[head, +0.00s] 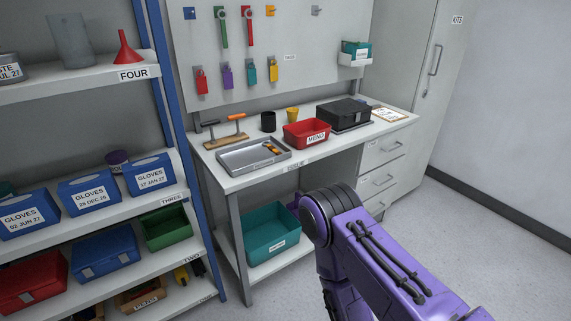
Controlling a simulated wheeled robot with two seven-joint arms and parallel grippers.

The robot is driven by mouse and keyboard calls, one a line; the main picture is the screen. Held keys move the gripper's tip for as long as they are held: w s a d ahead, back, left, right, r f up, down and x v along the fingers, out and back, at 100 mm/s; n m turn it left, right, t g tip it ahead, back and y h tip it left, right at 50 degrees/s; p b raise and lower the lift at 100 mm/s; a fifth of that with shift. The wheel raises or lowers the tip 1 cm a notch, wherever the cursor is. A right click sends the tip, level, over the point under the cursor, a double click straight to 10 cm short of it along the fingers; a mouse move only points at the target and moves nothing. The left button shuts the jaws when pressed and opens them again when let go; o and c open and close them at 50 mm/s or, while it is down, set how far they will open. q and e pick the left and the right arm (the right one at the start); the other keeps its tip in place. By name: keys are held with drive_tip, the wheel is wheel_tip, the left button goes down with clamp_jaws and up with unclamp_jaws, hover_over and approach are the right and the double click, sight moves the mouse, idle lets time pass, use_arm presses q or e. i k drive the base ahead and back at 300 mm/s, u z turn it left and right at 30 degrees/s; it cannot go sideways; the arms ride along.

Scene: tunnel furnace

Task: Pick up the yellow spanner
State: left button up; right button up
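I cannot make out a yellow spanner for certain in the head view. A green spanner (223,27) and a red spanner (249,26) hang on the pegboard (315,62). An orange-yellow hook (270,11) beside them appears to hold nothing. A small orange and dark object (271,148) lies in the grey tray (233,157) on the workbench, too small to identify. A yellow and dark object (182,275) sits on the lower shelf, also unclear. One purple arm of mine reaches in from the bottom right, but its gripper is out of sight. My other gripper is also out of view.
The workbench (340,141) also holds a red bin (306,134), black case (344,113), yellow cup (292,114) and dark cup (268,121). Several coloured padlocks hang above. A teal bin (272,234) sits underneath. Blue-framed shelving stands left; floor at right is clear.

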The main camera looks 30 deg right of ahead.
sight(272, 148)
drive_tip(key=u, duration=0.05)
drive_tip(key=k, duration=0.6)
drive_tip(key=z, duration=1.1)
drive_tip(key=i, duration=0.75)
drive_tip(key=z, duration=0.45)
drive_tip(key=i, duration=0.9)
drive_tip(key=u, duration=0.5)
